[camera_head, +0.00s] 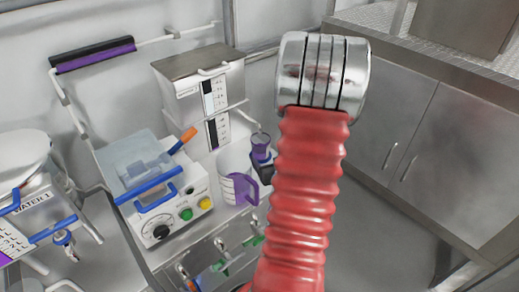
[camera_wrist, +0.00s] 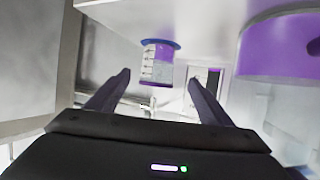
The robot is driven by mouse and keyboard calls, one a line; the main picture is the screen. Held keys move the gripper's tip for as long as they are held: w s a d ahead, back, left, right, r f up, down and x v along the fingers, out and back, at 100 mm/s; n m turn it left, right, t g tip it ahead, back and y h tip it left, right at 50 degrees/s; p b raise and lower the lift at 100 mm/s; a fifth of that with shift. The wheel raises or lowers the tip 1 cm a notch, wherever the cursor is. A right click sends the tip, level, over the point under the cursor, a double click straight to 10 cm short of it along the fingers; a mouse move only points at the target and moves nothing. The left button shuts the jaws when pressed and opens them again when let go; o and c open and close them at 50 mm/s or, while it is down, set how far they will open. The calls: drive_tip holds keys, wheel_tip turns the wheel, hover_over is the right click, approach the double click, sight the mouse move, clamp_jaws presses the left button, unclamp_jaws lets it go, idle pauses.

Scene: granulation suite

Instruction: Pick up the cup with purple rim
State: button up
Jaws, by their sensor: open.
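In the head view, a clear measuring cup (camera_head: 239,188) with a purple rim and handle stands on the white worktop. In the wrist view, a small purple and whitish cup (camera_wrist: 158,64) with scale marks and a blue-purple edge shows ahead, between and beyond the fingers. I cannot tell which of the two cups it is. My gripper (camera_wrist: 160,80) is open and empty. In the head view, the gripper is hidden by my red-sleeved arm.
A larger purple object (camera_wrist: 287,48) fills the right of the wrist view. In the head view, a balance-like device (camera_head: 160,205) with blue handles stands left of the cups. A steel box (camera_head: 198,80) stands behind them. Steel cabinets (camera_head: 410,150) are at the right.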

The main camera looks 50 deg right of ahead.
sight(262, 151)
drive_tip(key=shift+x, duration=3.2)
drive_tip(key=shift+x, duration=2.6)
drive_tip(key=shift+s+d, duration=0.15)
drive_tip(key=shift+c, duration=0.4)
clamp_jaws()
